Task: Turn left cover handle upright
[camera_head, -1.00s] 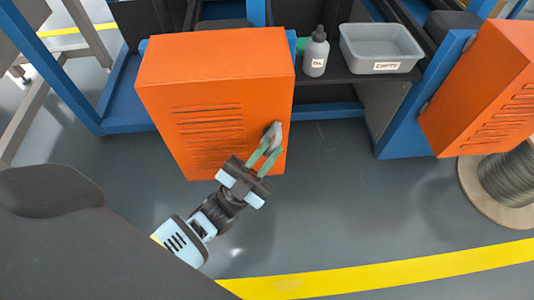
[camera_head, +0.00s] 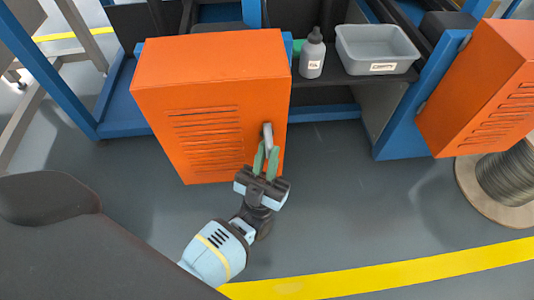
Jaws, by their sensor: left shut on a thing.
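The left cover is an orange box with louvre slots (camera_head: 205,85) in the left half of the head view. Its grey handle (camera_head: 268,132) is on the front face near the right edge and stands close to upright. My left gripper (camera_head: 266,156) reaches up from below. Its green fingers are shut on the lower part of the handle, which they partly hide. My right gripper is not in view.
A second orange cover (camera_head: 490,85) is at the right, beside a cable spool (camera_head: 505,180) on the floor. An oil bottle (camera_head: 312,55) and a grey bin (camera_head: 378,50) stand on the dark shelf between the covers. Grey floor in front is clear, with a yellow line (camera_head: 400,275).

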